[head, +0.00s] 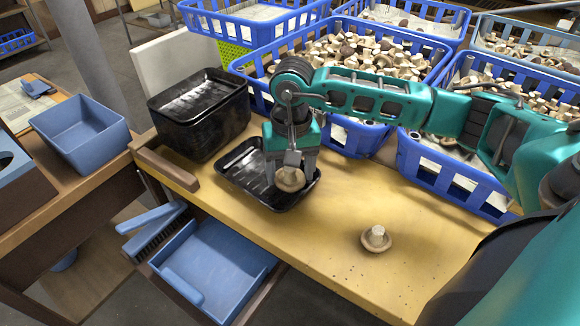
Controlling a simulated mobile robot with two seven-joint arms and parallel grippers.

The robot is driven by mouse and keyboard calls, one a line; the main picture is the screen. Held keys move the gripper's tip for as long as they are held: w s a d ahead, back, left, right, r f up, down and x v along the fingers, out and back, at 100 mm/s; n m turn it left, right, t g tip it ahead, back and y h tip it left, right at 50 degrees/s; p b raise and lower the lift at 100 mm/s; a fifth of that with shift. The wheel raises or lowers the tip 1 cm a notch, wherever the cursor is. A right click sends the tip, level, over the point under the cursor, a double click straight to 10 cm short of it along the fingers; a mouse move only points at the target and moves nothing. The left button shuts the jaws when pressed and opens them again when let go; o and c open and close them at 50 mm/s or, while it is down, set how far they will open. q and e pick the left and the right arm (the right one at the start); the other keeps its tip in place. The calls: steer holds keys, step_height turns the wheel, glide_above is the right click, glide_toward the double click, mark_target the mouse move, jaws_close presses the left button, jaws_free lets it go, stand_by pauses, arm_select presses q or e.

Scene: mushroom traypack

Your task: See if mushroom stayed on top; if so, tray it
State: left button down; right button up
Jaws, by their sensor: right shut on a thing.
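A brown-capped mushroom (291,180) is between the fingers of my right gripper (290,172), which is shut on it. It is at the right part of a shallow black tray (237,187) on the wooden table. I cannot tell whether the mushroom touches the tray floor. Another mushroom (376,238) lies on the bare table to the right, its pale stem pointing up. My left gripper is not in view.
A stack of black trays (201,127) stands behind the tray. Blue crates of mushrooms (343,140) line the back of the table. The table's front right is mostly clear.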

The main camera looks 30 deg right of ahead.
steer(key=o, duration=0.8)
steer(key=shift+o, duration=0.2)
step_height(320, 180, up, 13)
steer(key=p, duration=0.1)
steer(key=shift+p, duration=0.4)
steer(key=shift+s, duration=0.1)
